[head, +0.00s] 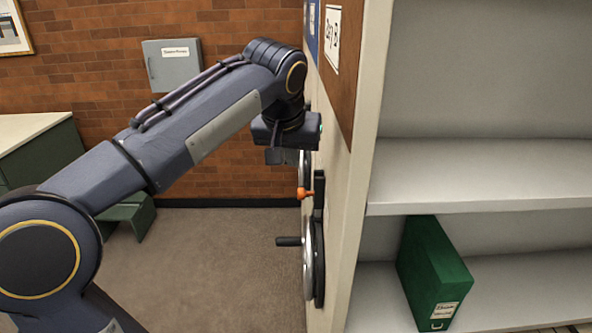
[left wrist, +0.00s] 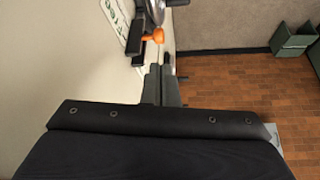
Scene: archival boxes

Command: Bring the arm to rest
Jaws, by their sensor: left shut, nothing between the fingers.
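My left arm comes in from the left in the head view, raised and bent, with its wrist close to the end panel of the shelving. My left gripper (head: 283,156) hangs below the wrist, beside the panel and above the handwheel. In the left wrist view its two fingers (left wrist: 162,86) are together with nothing between them. Whether the fingers touch the panel cannot be told. My right gripper is in neither view.
The shelf end panel (head: 342,180) carries a handwheel (head: 309,262) with a black handle and an orange knob (head: 305,193). A green box (head: 432,270) stands on the lower shelf. A grey wall box (head: 173,65) hangs behind my arm.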

